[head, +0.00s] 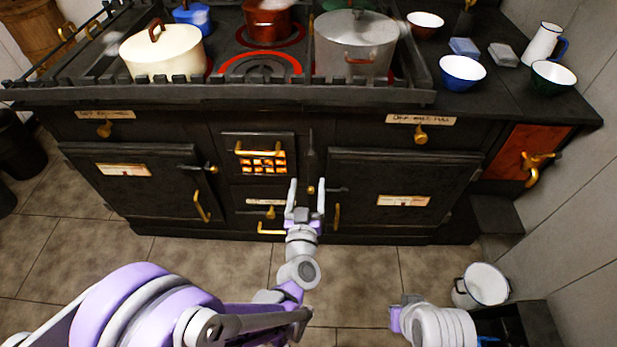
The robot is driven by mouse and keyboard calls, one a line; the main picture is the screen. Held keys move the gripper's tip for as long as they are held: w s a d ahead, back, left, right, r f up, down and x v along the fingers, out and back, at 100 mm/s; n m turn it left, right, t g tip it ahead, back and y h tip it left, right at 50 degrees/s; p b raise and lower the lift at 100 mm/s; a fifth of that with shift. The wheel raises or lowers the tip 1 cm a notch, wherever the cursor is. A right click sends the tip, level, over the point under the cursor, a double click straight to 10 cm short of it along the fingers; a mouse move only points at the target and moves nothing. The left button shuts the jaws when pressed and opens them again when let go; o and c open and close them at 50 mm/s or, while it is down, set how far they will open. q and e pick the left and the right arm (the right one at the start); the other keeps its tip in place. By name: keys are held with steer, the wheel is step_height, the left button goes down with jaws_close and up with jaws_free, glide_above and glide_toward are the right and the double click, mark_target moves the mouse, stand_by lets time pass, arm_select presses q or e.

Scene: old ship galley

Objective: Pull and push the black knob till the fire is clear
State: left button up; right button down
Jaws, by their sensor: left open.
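The black range (310,228) stands ahead of me. Its fire (262,165) glows orange behind a small barred grate in the centre. A dark upright rod or handle (311,145) shows just right of the grate; I cannot tell whether it is the black knob. My left gripper (305,190) is open and empty, fingers toward the range front, below and right of the grate. It partly hides the lower centre. Part of my right arm shows at bottom right; its fingers do not.
A cream pot (162,55), a grey pot (355,45) and a red pot (267,22) stand on the range top. Oven doors with brass handles flank the centre. A white bucket (482,286) stands on the floor at right. Tiled floor before the range is mostly clear.

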arm_select(q)
steer(key=shift+c, duration=0.3)
steer(key=shift+c, duration=1.1)
steer(key=shift+s+d+n, duration=0.1)
steer(key=shift+s+n, duration=0.05)
steer(key=shift+n, duration=0.35)
steer(key=shift+c, duration=1.2)
steer(key=n, duration=0.3)
steer(key=s+n, duration=0.1)
steer(key=shift+d+r+n+y, duration=0.2)
steer(key=shift+d+n+y, duration=0.1)
steer(key=shift+d+n, duration=0.1)
steer(key=c, duration=0.5)
steer(key=n, duration=0.3)
steer(key=shift+s+d, duration=0.1)
steer(key=shift+s, duration=0.2)
jaws_close()
steer(key=n+y+p, duration=0.2)
steer(key=n, duration=2.5)
glide_toward(314, 159)
steer(key=w, duration=0.4)
steer(key=w+b, duration=0.1)
steer(key=w, duration=0.2)
steer(key=shift+a, duration=0.3)
